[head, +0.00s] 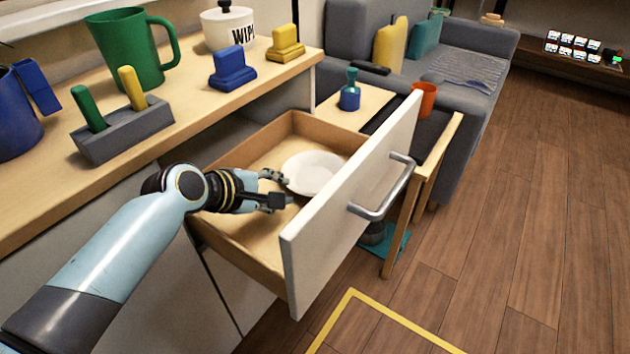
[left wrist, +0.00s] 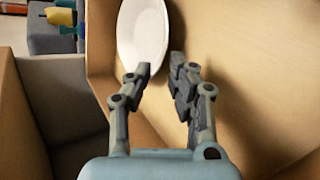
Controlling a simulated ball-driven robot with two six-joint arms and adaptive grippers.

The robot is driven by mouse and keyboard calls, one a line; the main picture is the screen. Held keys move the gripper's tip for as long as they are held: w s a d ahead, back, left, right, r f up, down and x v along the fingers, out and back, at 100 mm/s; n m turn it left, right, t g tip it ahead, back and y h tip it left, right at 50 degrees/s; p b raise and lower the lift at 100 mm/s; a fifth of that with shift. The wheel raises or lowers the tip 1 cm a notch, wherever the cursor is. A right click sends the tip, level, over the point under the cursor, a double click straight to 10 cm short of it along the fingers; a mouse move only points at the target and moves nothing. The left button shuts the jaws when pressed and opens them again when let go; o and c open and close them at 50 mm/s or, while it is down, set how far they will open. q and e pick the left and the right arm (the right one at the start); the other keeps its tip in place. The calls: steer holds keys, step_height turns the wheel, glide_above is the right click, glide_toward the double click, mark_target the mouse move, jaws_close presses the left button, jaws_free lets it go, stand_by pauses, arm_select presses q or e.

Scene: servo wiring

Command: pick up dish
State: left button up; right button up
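The white dish (head: 313,172) lies in the open wooden drawer (head: 262,150), towards its far end. My left gripper (head: 284,188) is inside the drawer, just left of the dish, with its fingers apart. In the left wrist view the dish (left wrist: 143,38) lies beyond the two open fingertips (left wrist: 157,72), partly cut off by the top edge. Whether a fingertip touches the dish's near rim I cannot tell. My right gripper does not show.
The drawer's white front (head: 350,205) with a grey handle (head: 385,190) stands on the right. The counter (head: 190,95) above holds a green mug (head: 130,48), a grey block with two pegs (head: 122,130) and a blue piece (head: 232,68). A small side table (head: 352,110) stands behind the drawer.

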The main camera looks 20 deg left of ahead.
mark_target(306, 190)
arm_select(q)
steer(key=b+x, duration=0.2)
steer(key=x, duration=0.3)
steer(key=shift+f, duration=0.2)
steer(key=shift+r, duration=0.1)
jaws_close()
